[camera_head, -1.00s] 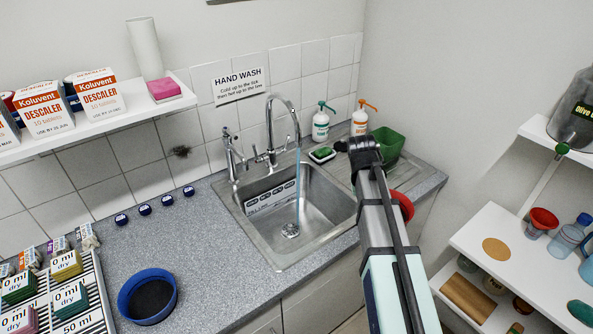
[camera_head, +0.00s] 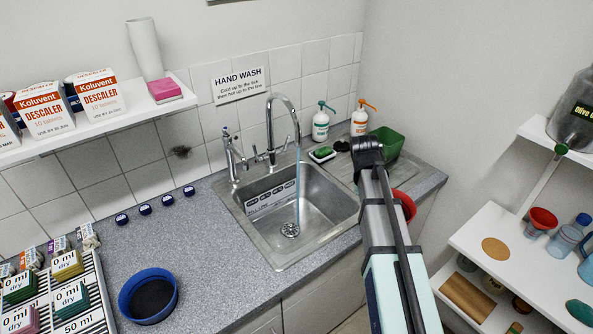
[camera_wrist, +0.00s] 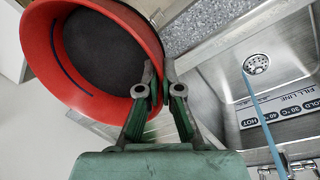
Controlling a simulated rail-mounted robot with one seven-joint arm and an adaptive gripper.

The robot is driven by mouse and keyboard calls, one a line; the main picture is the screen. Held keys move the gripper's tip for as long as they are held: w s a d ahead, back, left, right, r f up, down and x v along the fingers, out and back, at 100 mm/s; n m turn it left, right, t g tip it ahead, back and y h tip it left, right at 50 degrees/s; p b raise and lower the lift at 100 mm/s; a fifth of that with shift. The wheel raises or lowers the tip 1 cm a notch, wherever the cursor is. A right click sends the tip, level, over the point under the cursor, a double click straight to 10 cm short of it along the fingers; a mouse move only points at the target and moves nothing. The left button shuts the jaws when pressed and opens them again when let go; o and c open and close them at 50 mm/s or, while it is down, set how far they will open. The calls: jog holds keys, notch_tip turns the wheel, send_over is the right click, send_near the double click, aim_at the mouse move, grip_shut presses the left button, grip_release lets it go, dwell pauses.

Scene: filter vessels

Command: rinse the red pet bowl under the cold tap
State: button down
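The red pet bowl (camera_wrist: 75,95) fills the upper left of the wrist view, with a dark grey inside and a dark line on its wall. My gripper (camera_wrist: 158,85) is shut on its near rim. In the head view the red bowl (camera_head: 406,205) shows only partly behind my arm, at the sink's right, near the counter's front edge. The steel sink (camera_head: 265,232) stands left of it, apart from the bowl. A thin blue stream (camera_head: 298,190) falls from the curved tap (camera_head: 270,125) to the drain (camera_head: 290,230); it also shows in the wrist view (camera_wrist: 264,120).
A marked label strip (camera_head: 272,197) lies on the sink's back wall. Soap bottles (camera_head: 320,124) and a green tub (camera_head: 387,143) stand behind the sink's right. A blue bowl (camera_head: 148,296) sits on the counter at left. White shelves (camera_head: 515,250) stand at right.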

jog(key=shift+s+a, duration=0.2)
jog(key=shift+a, duration=0.2)
jog(key=shift+w+d, duration=0.1)
jog(key=shift+d, duration=0.1)
jog(key=shift+w+d, duration=0.15)
jog(key=shift+d, duration=0.2)
jog(key=shift+a+p, duration=0.15)
jog(key=shift+p, duration=0.15)
jog(key=shift+s+a, duration=0.25)
jog(key=shift+a, duration=0.15)
jog(key=shift+w+d, duration=0.1)
jog(key=shift+d, duration=0.05)
jog(key=shift+w+d, duration=0.15)
jog(key=shift+d, duration=0.25)
jog(key=shift+a, duration=0.1)
dwell(0.4)
